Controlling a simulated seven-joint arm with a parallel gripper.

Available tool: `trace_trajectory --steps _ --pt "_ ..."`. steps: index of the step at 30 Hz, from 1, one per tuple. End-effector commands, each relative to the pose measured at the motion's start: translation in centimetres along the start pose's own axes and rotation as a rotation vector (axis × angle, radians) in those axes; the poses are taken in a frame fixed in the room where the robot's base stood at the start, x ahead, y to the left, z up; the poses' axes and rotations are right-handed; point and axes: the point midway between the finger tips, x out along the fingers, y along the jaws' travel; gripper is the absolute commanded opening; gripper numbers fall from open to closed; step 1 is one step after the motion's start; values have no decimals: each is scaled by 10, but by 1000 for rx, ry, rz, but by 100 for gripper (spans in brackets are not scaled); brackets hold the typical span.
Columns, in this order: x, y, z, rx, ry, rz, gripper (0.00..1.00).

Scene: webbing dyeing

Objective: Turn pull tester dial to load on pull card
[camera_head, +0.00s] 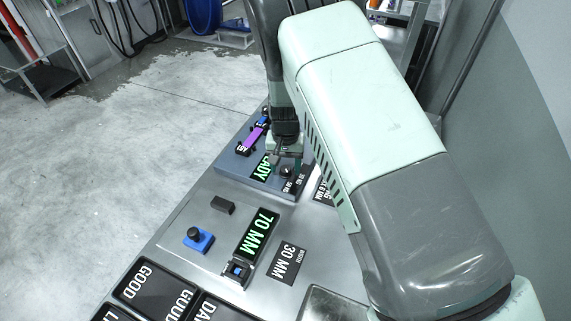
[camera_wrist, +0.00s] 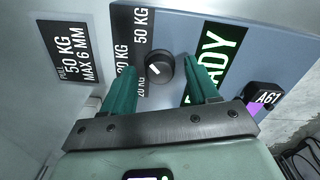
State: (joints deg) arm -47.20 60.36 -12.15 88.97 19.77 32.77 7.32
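The pull tester (camera_head: 237,163) is a blue-grey box on the bench. Its black round dial (camera_wrist: 160,68) has a white pointer mark toward the scale strip (camera_wrist: 141,30), which reads 50 KG at one end, with 30 KG and 20 KG labels partly hidden. The pull card (camera_wrist: 78,48) reads 50 KG, MAX 6 MM; my arm partly covers it in the head view (camera_head: 322,193). My gripper (camera_wrist: 159,72) is open, its green fingers on either side of the dial. I cannot tell whether they touch it. The gripper also shows over the tester in the head view (camera_head: 287,160).
The tester's green READY display (camera_wrist: 215,60) is partly hidden by a finger. A purple webbing strip (camera_head: 256,133) lies on the tester near an A61 tag (camera_wrist: 266,97). A 70 MM display (camera_head: 257,232), a blue-based black knob (camera_head: 198,239) and labelled trays (camera_head: 150,285) occupy the nearer bench.

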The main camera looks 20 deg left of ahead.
Motion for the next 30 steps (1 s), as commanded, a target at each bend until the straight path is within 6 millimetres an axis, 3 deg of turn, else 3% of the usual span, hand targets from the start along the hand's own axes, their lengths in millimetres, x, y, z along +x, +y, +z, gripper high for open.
trace_trajectory --steps 10,21,30 --pt "-10 0 0 -1 1 -1 59" --pt "-81 0 0 -2 3 -2 59" --pt "-108 0 0 -1 0 0 59"
